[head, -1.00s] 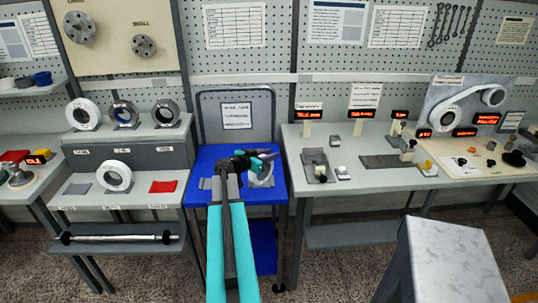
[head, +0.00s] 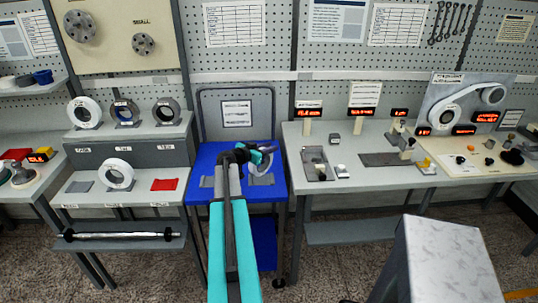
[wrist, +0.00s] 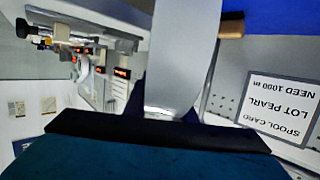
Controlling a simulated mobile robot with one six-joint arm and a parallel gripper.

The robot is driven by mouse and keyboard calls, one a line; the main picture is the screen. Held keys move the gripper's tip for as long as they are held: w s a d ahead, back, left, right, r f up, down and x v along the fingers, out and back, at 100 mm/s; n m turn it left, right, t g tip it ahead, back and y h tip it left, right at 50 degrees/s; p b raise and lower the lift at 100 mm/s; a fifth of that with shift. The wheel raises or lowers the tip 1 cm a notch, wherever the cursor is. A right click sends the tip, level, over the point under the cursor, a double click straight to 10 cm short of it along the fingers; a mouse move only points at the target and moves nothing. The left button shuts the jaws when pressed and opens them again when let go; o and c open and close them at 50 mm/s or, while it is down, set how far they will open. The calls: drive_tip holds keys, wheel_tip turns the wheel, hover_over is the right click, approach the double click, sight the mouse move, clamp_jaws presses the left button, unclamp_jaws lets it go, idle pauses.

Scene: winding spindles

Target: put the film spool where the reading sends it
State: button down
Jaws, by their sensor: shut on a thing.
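The film spool (head: 265,161) is a pale grey-white ring above the blue cart (head: 229,160), partly hidden by my gripper (head: 262,153). My gripper is shut on it. In the wrist view the spool (wrist: 182,55) fills the upper middle as a broad pale band, with my dark gripper (wrist: 165,116) at its lower end. A spool card (wrist: 280,105) appears upside down there and reads "LOT PEARL, NEED 1000 m"; it also shows on the cart's back in the head view (head: 236,114). Red displays (head: 365,112) glow on the right bench, too small to read.
The left rack holds several spools (head: 85,112), another white spool (head: 116,175), a grey pad (head: 80,187), a red pad (head: 164,185) and a metal shaft (head: 120,236). The right bench (head: 390,180) carries small devices. A pale-topped stand (head: 445,250) is at front right.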

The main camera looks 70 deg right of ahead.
drive_tip(key=shift+f+p, duration=0.95)
drive_tip(key=shift+f, duration=0.75)
drive_tip(key=shift+f+b, duration=0.15)
drive_tip(key=shift+b, duration=0.15)
drive_tip(key=c, duration=1.5)
unclamp_jaws()
drive_tip(key=shift+r+p, duration=0.2)
drive_tip(key=shift+p, duration=0.2)
